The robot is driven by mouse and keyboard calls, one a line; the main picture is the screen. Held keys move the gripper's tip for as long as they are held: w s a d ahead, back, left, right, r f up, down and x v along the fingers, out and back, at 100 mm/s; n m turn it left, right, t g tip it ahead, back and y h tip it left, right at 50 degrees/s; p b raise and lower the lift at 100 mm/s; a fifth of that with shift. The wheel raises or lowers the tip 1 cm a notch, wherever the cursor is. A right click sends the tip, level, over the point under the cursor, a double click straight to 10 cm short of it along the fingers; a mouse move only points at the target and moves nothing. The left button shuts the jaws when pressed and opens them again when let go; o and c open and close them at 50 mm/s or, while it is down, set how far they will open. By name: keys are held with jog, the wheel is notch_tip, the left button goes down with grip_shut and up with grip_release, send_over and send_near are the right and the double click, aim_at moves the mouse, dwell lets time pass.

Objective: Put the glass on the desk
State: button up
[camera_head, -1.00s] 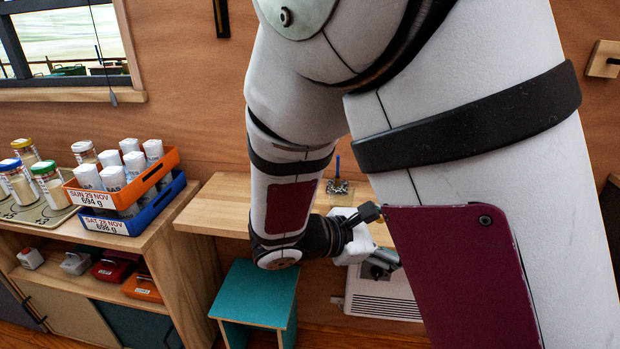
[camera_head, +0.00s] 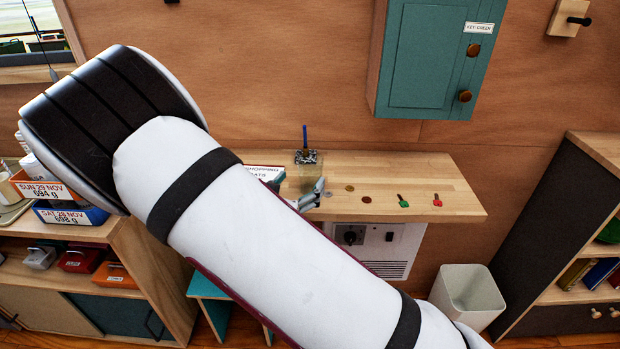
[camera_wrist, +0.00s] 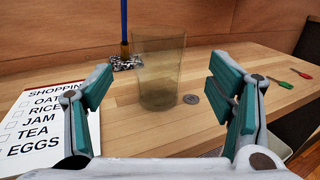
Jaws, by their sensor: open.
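The glass (camera_wrist: 160,72) is a clear, smoky tumbler. In the wrist view it stands upright on the wooden desk (camera_wrist: 130,132), centred in the gap between my fingers and seemingly just beyond their tips. My gripper (camera_wrist: 165,90) is open, with teal pads on both sides of the glass and apart from it. In the head view the glass (camera_head: 303,176) is faint on the desk (camera_head: 445,187), and my gripper (camera_head: 313,194) shows beside it, mostly hidden by my arm.
A shopping list (camera_wrist: 38,128) lies left of the glass. A coin (camera_wrist: 190,99) lies close on its right. A blue pen in a holder (camera_head: 305,150) stands behind. Green (camera_head: 403,201) and red (camera_head: 437,200) keys lie farther right. A teal key cabinet (camera_head: 432,60) hangs above.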

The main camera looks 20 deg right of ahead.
aim_at(306, 172)
jog(key=shift+x, duration=3.6)
jog(key=shift+r, duration=0.15)
jog(key=c, duration=1.5)
jog(key=shift+c, duration=0.2)
